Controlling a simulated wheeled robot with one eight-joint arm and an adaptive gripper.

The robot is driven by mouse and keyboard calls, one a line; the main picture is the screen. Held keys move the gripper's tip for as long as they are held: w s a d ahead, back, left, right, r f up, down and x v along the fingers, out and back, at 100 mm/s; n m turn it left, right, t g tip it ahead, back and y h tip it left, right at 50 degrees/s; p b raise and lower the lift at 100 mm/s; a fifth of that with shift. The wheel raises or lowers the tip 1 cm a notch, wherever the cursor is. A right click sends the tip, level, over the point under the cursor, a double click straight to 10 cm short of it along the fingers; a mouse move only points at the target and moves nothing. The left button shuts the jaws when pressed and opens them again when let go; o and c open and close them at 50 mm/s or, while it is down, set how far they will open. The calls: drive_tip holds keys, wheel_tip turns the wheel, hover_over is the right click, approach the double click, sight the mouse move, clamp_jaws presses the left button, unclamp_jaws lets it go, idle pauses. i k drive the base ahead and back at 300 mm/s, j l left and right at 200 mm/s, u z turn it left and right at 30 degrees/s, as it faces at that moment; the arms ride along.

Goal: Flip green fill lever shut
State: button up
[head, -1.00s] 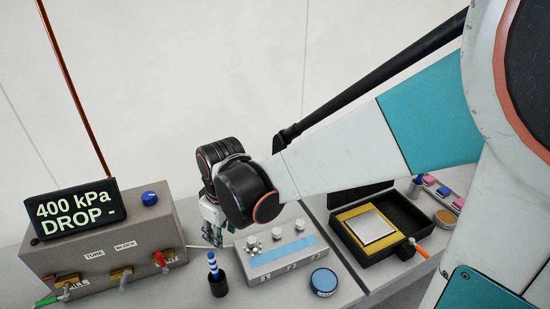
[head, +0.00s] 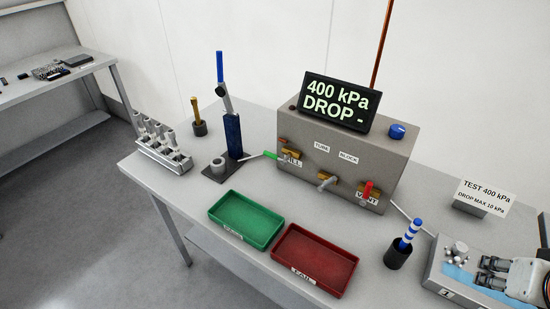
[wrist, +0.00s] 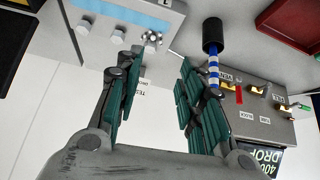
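The green fill lever (head: 262,156) sticks out to the left from its brass valve (head: 291,155), at the left end of the grey test box (head: 345,150). My gripper (head: 484,273) is at the right edge of the head view, above the grey fixture with knobs, well apart from the lever. In the wrist view my gripper (wrist: 160,95) has its two green-padded fingers spread with nothing between them.
The red vent lever (head: 368,190) and a silver lever (head: 326,183) share the box front. A striped blue-white tool in a black cup (head: 398,257) stands between my gripper and the box. Green (head: 246,240) and red (head: 341,287) trays lie in front. A tall blue-handled press (head: 232,130) stands left of the lever.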

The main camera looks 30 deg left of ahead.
sight(271, 156)
drive_tip(key=j+u, duration=0.25)
drive_tip(key=i+j+u, duration=0.2)
drive_tip(key=j, duration=0.25)
drive_tip(key=j+u, duration=0.25)
drive_tip(key=j, duration=0.15)
drive_tip(key=i+j+u, duration=0.25)
drive_tip(key=k+j, duration=0.05)
drive_tip(key=k, duration=0.05)
